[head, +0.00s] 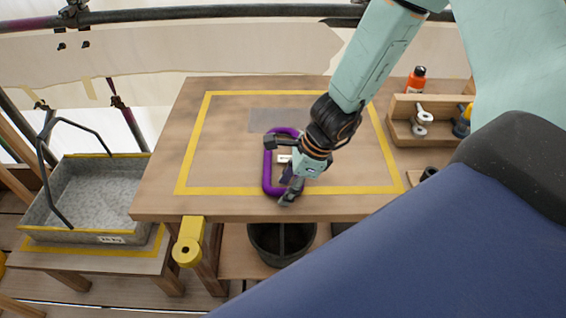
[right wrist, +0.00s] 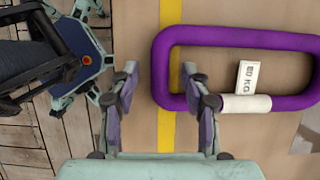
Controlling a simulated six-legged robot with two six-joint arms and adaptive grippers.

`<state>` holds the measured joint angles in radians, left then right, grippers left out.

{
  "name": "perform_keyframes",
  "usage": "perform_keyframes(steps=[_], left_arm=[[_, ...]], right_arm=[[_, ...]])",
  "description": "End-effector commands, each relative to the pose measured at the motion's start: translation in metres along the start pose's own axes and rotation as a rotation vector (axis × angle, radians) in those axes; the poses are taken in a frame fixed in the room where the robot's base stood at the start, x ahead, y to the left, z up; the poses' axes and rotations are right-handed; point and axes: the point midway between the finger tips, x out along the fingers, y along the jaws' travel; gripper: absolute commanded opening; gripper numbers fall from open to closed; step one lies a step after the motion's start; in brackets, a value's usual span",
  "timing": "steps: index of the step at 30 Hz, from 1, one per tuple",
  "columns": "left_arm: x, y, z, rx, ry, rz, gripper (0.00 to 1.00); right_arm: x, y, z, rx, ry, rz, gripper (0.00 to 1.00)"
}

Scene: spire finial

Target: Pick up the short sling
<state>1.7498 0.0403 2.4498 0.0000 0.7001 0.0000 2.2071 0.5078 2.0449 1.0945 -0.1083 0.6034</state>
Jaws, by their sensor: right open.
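The short sling is a purple closed loop (head: 267,172) lying on the wooden table near its front edge. In the right wrist view the purple sling (right wrist: 240,38) has a pale sleeve and a white tag with a KG marking. My right gripper (head: 284,170) is open over the sling and hides part of it in the head view. In the right wrist view, the sling's left end shows between the open fingers (right wrist: 161,85), nearer the right finger. I cannot tell the height gap, and the fingers are not closed on it. My left gripper is not in view.
The table (head: 155,190) has a yellow taped border and a grey patch (head: 272,120). A wooden rack (head: 400,133) with shackles and an orange bottle (head: 416,80) stand right. A metal tray (head: 95,182) stands left. A dark bucket (head: 283,243) sits below the front edge.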

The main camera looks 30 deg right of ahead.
Motion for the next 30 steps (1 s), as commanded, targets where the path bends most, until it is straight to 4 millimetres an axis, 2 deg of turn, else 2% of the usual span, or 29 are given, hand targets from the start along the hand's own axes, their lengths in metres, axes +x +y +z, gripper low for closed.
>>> perform_keyframes(steps=[8, 25, 30], left_arm=[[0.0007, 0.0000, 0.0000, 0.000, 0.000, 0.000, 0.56], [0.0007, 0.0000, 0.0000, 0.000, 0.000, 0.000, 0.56], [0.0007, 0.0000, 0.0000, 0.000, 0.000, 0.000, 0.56]], right_arm=[[0.0005, -0.0002, 0.0006, -0.001, 0.000, -0.001, 0.47], [0.0006, -0.0002, 0.0004, -0.001, 0.000, 0.000, 0.00], [0.0005, -0.0002, 0.0004, -0.001, 0.000, 0.000, 0.00]])
